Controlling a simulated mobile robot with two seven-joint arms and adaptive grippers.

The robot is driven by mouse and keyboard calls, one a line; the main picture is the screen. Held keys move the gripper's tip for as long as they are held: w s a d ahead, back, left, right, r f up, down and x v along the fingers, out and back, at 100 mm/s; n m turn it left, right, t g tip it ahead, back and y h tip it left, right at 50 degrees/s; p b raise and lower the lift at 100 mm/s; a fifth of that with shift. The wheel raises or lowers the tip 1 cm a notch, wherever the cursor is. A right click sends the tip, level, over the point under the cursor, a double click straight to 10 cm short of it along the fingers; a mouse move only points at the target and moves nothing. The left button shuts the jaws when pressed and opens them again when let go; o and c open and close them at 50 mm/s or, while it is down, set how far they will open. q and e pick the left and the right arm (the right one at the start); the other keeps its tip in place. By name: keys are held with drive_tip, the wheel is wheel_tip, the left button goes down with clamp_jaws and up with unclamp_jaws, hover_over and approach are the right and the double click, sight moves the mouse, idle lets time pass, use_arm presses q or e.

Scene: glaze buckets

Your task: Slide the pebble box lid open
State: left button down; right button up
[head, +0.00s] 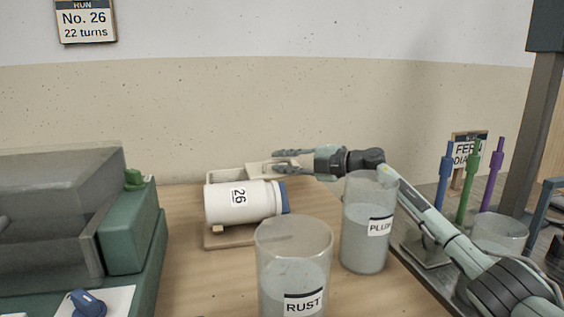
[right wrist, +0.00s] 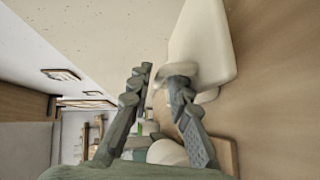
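The pebble box (head: 226,171) is a low cream box at the back of the table, partly hidden behind a white jar. A cream piece at its right end (head: 268,168), apparently the lid, reaches toward my right gripper (head: 291,162). In the right wrist view the cream box part (right wrist: 204,45) lies along the right, with a blurred tab (right wrist: 183,69) by the right fingertip. My right gripper also shows there (right wrist: 158,80), its fingers apart. I cannot tell whether a finger touches the tab. My left gripper is out of view.
The white jar (head: 230,203) marked 26 lies on its side on a wooden stand in front of the box. Glass jars labelled RUST (head: 293,262) and PLUM (head: 366,225) stand nearer. A green machine (head: 130,235) fills the left. Coloured rods (head: 469,180) stand at right.

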drive_tip(key=v, duration=0.7)
drive_tip(key=shift+s+d, duration=0.15)
drive_tip(key=shift+d, duration=0.05)
drive_tip(key=shift+r, duration=0.15)
